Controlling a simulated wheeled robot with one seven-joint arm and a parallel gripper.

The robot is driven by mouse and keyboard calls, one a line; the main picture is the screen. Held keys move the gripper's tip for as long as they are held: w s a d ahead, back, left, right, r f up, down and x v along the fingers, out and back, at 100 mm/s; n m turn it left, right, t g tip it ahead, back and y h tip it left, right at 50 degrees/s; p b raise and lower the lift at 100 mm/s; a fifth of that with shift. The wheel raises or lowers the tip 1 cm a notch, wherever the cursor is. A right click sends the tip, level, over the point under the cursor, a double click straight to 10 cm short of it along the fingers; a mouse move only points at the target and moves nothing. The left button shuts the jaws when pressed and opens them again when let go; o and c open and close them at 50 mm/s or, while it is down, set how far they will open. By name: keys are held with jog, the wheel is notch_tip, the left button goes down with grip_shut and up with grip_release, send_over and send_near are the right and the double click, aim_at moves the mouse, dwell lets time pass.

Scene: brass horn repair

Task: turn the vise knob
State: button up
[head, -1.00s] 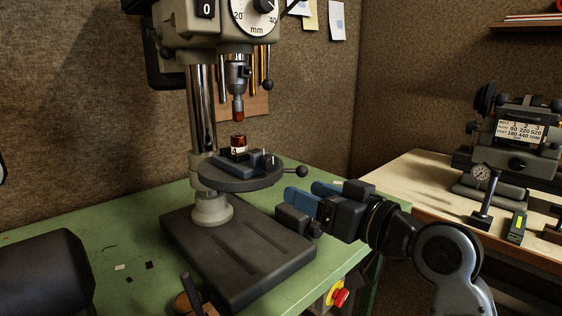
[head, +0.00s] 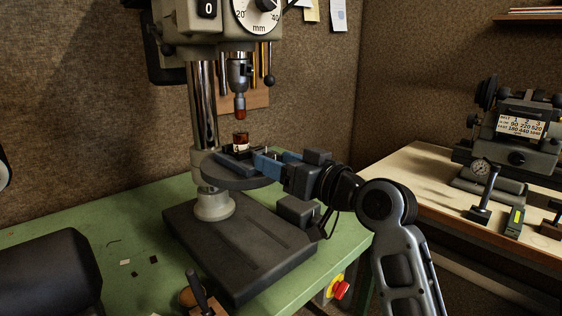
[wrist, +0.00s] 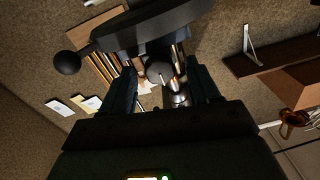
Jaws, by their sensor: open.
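The small dark vise (head: 232,151) sits on the drill press's round table (head: 236,182), with a reddish-brown cylindrical piece (head: 241,140) standing at it. My gripper (head: 262,161) is at the right side of the table, its blue fingers pointing left toward the vise. In the head view the fingers hide the vise's right end. In the wrist view, the round dark vise knob (wrist: 160,72) shows between the two fingers of my open gripper (wrist: 160,85). Gaps show on both sides of the knob; I cannot tell how deep it lies between the fingers.
A ball-ended lever (wrist: 68,62) juts out beside the table in the wrist view. The drill chuck (head: 239,90) hangs above the vise. The dark press base (head: 238,245) stands on the green bench (head: 120,230). A second bench (head: 440,185) with gauges is at the right.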

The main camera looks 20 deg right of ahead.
jog(key=c, duration=1)
jog(key=shift+c, duration=0.2)
jog(key=shift+m, duration=0.4)
jog(key=shift+m+p, duration=2)
jog(key=shift+m, duration=1.3)
jog(key=shift+d, duration=0.1)
jog(key=o, duration=1)
